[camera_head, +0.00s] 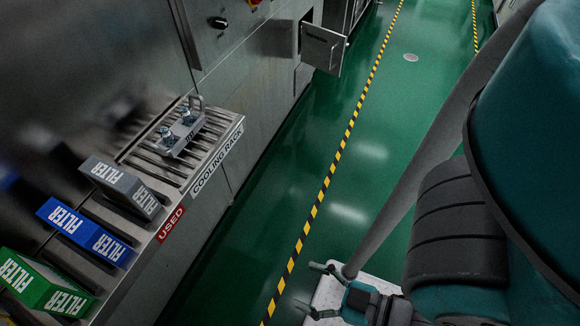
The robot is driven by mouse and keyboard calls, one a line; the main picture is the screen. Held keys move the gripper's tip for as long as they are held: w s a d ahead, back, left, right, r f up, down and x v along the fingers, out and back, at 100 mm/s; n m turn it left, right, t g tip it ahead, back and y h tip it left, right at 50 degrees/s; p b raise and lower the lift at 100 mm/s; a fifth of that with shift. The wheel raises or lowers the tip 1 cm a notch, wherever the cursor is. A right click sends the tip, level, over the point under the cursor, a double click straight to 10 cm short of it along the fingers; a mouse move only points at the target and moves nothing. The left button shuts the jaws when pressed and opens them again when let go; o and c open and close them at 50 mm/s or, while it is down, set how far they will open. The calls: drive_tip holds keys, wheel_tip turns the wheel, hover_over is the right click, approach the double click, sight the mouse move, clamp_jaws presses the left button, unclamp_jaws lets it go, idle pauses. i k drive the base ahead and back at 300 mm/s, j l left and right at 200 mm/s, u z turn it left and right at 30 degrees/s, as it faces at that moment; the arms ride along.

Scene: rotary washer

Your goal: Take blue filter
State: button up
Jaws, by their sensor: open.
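The blue filter (86,231) is a box with white FILTER lettering, in the rack at the lower left. It sits between a grey filter (124,187) above it in the picture and a green filter (46,286) below it. My gripper (318,290) is at the bottom middle, open, with nothing visible between its fingers. It is far to the right of the blue filter, over or beside a pale surface. My arm fills the right side.
The filter rack has a red USED label (171,225). Behind it is a slatted cooling rack (213,156) with a metal fixture (183,133) on top. A small metal door (322,48) stands open farther back. The green floor (262,205) between rack and gripper is clear.

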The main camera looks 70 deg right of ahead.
sight(82, 231)
drive_tip(key=l, duration=0.35)
drive_tip(key=i+l, duration=0.15)
drive_tip(key=l, duration=0.2)
drive_tip(key=u, duration=1.65)
